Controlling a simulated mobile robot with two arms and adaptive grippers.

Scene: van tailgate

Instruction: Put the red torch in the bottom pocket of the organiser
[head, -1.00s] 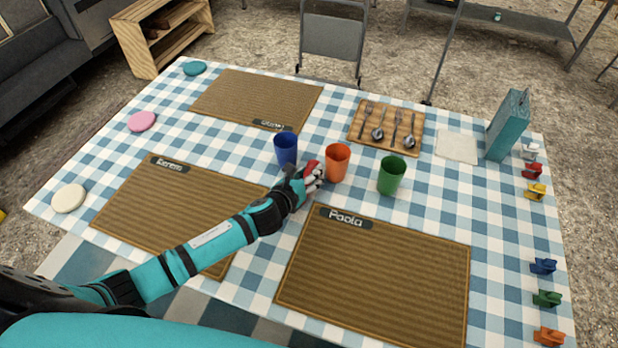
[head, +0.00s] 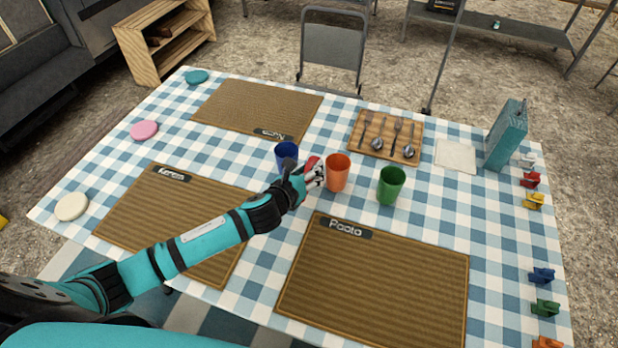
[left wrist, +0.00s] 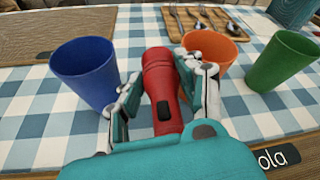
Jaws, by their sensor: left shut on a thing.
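The red torch (left wrist: 161,85) is between the fingers of my left gripper (left wrist: 165,103), with its wide head pointing away from the wrist camera. In the head view a little of the torch's red (head: 312,163) shows at the left gripper (head: 313,174), which is shut on it between the blue and orange cups. I cannot tell whether the torch touches the table. I see no organiser with pockets in these views. My right gripper is not in view.
A blue cup (head: 287,155), an orange cup (head: 338,173) and a green cup (head: 390,186) stand close around the gripper. Behind them is a wooden cutlery board (head: 369,148). A teal box (head: 507,136) stands at the right, with several coloured pegs along the edge. Placemats (head: 375,275) lie flat in front.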

